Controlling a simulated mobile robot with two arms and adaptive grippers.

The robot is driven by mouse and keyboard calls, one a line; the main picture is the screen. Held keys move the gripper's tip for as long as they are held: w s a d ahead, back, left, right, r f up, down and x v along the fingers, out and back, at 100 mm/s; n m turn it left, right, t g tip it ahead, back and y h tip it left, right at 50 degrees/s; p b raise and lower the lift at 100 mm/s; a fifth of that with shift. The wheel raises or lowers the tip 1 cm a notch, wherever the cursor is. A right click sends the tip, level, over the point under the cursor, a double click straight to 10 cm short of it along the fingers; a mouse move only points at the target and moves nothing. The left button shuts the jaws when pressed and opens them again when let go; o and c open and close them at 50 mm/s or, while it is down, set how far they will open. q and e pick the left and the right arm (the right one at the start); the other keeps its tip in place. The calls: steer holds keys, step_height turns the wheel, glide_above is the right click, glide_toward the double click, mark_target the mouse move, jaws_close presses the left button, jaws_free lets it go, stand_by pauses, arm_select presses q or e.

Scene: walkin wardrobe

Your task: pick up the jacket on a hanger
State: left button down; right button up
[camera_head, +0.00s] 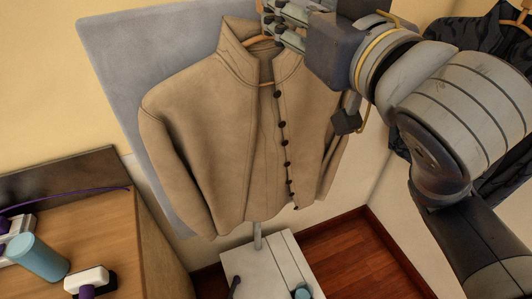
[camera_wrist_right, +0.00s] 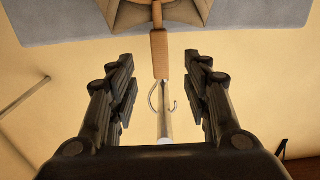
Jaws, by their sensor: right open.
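A tan buttoned jacket (camera_head: 225,130) hangs upright on a wooden hanger (camera_head: 260,40) in front of a grey panel. Its collar (camera_wrist_right: 185,10) shows at the top of the right wrist view. My right gripper (camera_head: 274,22) is beside the collar, at the top of the hanger. In the right wrist view the open gripper (camera_wrist_right: 159,72) has the wooden hanger neck (camera_wrist_right: 160,55) and a metal hook (camera_wrist_right: 172,108) between its fingers. A gap shows on each side. My left gripper is not in view.
A dark jacket (camera_head: 478,35) hangs at the right. A wooden surface (camera_head: 105,215) at the lower left holds a blue cylinder (camera_head: 38,257) and white-and-purple items (camera_head: 90,280). A white box-like piece (camera_head: 265,265) stands below the tan jacket. Wooden floor (camera_head: 350,250) shows at the lower right.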

steer(key=p+x, duration=0.6)
steer(key=x, duration=0.3)
steer(key=shift+w+a+p, duration=0.1)
steer(key=shift+w+p, duration=0.2)
steer(key=shift+p, duration=0.05)
steer(key=shift+w+a+f, duration=0.1)
steer(key=shift+w+a, duration=0.2)
steer(key=shift+w, duration=0.25)
steer(key=shift+s, duration=0.1)
jaws_close()
steer(key=shift+r, duration=0.2)
